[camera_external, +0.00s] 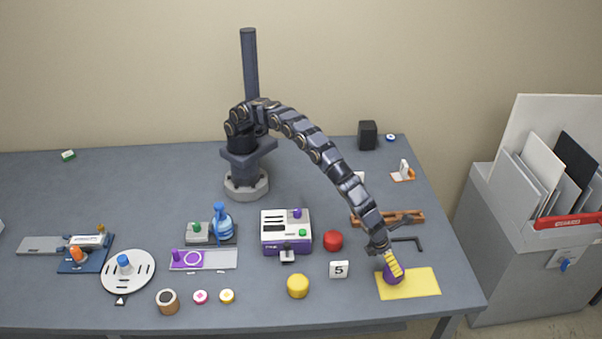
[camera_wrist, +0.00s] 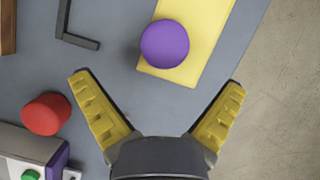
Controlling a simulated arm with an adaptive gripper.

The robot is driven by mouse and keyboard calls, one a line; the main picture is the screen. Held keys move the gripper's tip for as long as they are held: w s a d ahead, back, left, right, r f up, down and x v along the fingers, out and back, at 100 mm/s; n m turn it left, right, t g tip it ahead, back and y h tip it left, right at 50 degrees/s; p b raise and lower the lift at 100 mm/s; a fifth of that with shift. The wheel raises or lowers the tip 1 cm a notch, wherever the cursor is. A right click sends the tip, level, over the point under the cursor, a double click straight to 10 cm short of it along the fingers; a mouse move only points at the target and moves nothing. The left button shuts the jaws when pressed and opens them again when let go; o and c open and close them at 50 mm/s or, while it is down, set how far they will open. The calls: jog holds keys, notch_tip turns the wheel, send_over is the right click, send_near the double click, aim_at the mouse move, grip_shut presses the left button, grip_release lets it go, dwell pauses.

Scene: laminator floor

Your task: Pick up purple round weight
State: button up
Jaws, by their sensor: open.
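The purple round weight (camera_external: 392,277) sits on the left part of a yellow mat (camera_external: 421,283) near the table's front right. In the wrist view the purple weight (camera_wrist: 165,44) lies on a corner of the yellow mat (camera_wrist: 205,62), beyond my fingertips and roughly centred between them. My gripper (camera_wrist: 160,90) is open and empty, its two yellow fingers spread wide. In the external view my gripper (camera_external: 395,264) is over the weight and hides part of it. I cannot tell the exact height gap.
A red round weight (camera_external: 333,240) stands left of my gripper, and a yellow one (camera_external: 297,286) is farther left. A black hex key (camera_external: 408,242) and a wooden rack (camera_external: 372,219) lie behind. The table's right edge is close.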

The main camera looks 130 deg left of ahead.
jog(key=shift+d+x, duration=0.15)
jog(key=shift+x, duration=1.65)
jog(key=shift+d+x, duration=0.1)
jog(key=shift+x, duration=1.7)
jog(key=shift+w, duration=0.15)
jog(key=c, duration=1.2)
